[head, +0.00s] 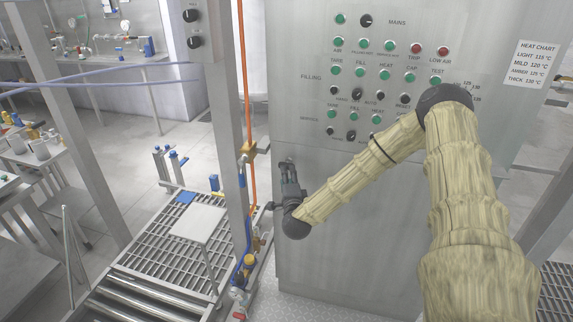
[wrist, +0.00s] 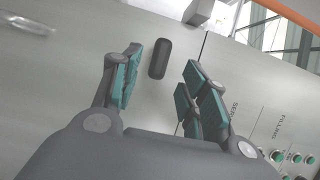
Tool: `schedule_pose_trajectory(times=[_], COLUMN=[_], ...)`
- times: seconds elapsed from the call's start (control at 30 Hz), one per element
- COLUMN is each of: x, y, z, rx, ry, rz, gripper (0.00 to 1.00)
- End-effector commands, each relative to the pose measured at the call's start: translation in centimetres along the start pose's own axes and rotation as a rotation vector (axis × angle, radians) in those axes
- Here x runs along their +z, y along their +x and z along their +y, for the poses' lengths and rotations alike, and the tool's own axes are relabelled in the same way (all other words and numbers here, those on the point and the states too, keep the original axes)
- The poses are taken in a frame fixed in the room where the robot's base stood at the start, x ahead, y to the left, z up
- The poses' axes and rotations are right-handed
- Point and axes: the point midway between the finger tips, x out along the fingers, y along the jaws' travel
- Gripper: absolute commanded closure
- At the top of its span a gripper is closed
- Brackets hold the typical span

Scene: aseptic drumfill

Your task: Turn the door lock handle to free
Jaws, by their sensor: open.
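The door lock handle (wrist: 158,58) is a dark, rounded, elongated bar on the steel cabinet face, seen in the wrist view. It stands roughly upright in that picture, tilted slightly. My gripper (wrist: 162,70) is open, with its green-padded fingers on either side of the handle's line. A gap shows between the handle and both fingers, and I see no contact. In the head view my gripper (head: 287,168) is at the cabinet's left edge, pointing up in the picture. The handle cannot be made out there.
The steel cabinet (head: 340,230) carries several buttons and lamps above my gripper. A post with an orange pipe (head: 246,100) and a brass-and-blue valve line (head: 249,262) stand close on the left. A roller and grating platform (head: 150,270) lies beyond.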

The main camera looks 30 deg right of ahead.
Motion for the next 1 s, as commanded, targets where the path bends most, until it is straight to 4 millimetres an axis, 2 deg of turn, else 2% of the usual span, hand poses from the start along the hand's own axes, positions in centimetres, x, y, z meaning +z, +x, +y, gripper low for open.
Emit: schedule_pose_trajectory(times=[0.2,0.4,0.6,0.87,1.0], x=[0.0,0.0,0.0,0.0,0.0], y=[3.6,5.9,6.9,7.0,7.0], z=[-0.2,-0.1,0.0,0.1,0.1], rx=[0.001,0.001,0.002,0.002,0.002], ry=[-0.003,-0.002,-0.001,-0.001,-0.001], rz=[-0.001,-0.001,-0.001,-0.001,0.000], gripper=[0.56,0.56,0.56,0.56,0.78])
